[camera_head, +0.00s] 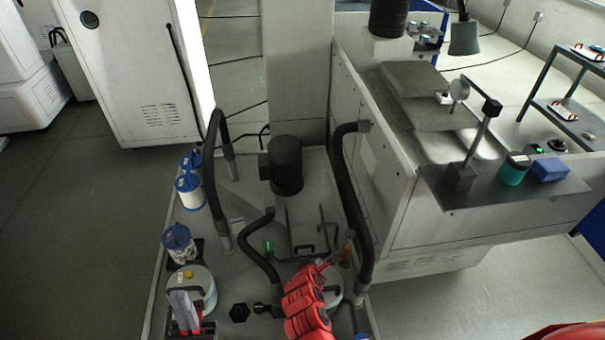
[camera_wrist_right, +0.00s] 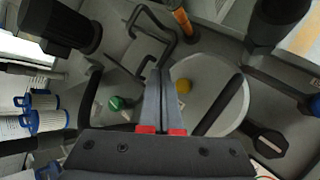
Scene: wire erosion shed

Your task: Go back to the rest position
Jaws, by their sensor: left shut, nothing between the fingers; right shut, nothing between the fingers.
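My left gripper (camera_head: 184,307) is at the lower left of the head view, with its grey fingers together and empty. It is in front of a round white-lidded canister (camera_head: 203,284) with a yellow knob; I cannot tell whether they touch. My right arm's red links come up from the bottom centre and hide much of the right gripper in the head view. In the right wrist view the right gripper (camera_wrist_right: 160,75) is shut, its grey fingers pressed together with nothing held. The fingertips appear between a green knob (camera_wrist_right: 116,103) and a round lid (camera_wrist_right: 222,98) with a yellow knob.
Blue-and-white filter cartridges (camera_head: 189,192) stand along the left side of the tank top. Black hoses (camera_head: 357,200) and a dark motor (camera_head: 286,165) rise behind. An orange handle (camera_head: 348,247) stands near my right arm. The machine bench (camera_head: 440,195) is at the right. Open floor (camera_head: 70,230) lies left.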

